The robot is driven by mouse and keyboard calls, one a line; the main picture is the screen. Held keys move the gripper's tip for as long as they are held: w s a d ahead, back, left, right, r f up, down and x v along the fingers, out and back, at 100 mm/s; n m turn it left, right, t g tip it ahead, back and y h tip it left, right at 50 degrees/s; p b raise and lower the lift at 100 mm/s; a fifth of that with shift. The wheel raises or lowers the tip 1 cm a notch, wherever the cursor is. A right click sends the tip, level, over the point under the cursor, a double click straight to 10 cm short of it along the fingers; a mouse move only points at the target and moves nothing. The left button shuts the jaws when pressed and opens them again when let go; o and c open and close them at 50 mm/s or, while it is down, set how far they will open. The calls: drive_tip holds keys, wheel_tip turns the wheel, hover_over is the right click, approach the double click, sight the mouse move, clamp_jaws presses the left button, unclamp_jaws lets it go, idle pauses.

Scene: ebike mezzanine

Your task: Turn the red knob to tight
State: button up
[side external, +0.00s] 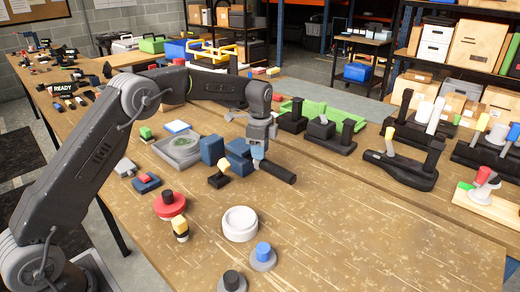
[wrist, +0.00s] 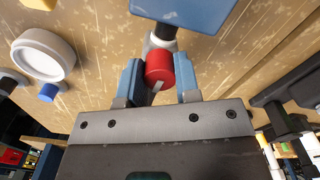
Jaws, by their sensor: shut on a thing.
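The red knob (wrist: 159,66) is a short red cylinder with a pale mark on its near face. In the wrist view it sits between the two blue fingers of my gripper (wrist: 159,76), which are shut on its sides. A pale collar (wrist: 157,41) and a dark part (wrist: 163,29) lie just beyond it, below a blue block (wrist: 190,8). In the side view my gripper (side external: 259,154) is low beside the blue block (side external: 238,160), above a black cylinder (side external: 275,172). The knob is hidden there, and its turn relative to tight cannot be told.
A white round dish (side external: 240,224) and a blue-topped grey piece (side external: 263,256) stand in front. A red disc with a black top (side external: 169,204) is at left. Black fixtures (side external: 400,160) line the right. The wooden table's front right (side external: 390,245) is clear.

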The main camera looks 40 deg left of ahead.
drive_tip(key=shift+r+m, duration=0.1)
drive_tip(key=shift+m, duration=1.9)
drive_tip(key=o, duration=0.6)
drive_tip(key=shift+o, duration=0.2)
wheel_tip(320, 180, up, 14)
